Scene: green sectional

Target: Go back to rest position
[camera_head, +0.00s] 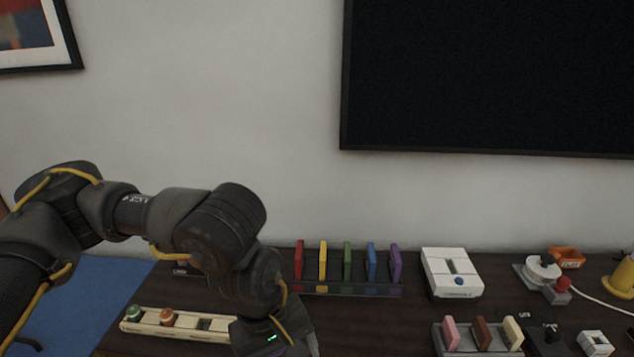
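My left arm comes in from the left and bends down over the dark table (375,325). My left gripper is at the bottom edge of the picture, at the end of the wrist (272,332); its fingertips are cut off or hidden, so I cannot tell whether it is open or shut. The wrist covers the right end of a pale wooden tray (150,326) that holds a green-topped piece (134,313) and an orange-topped piece (167,317). My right arm and gripper are not in view.
A rack holds upright coloured slabs, among them a green one (347,262), right of my wrist. A white box (452,273) stands farther right. A lower rack holds a pink block (450,332). Small devices crowd the right end. A dark screen (490,75) hangs above.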

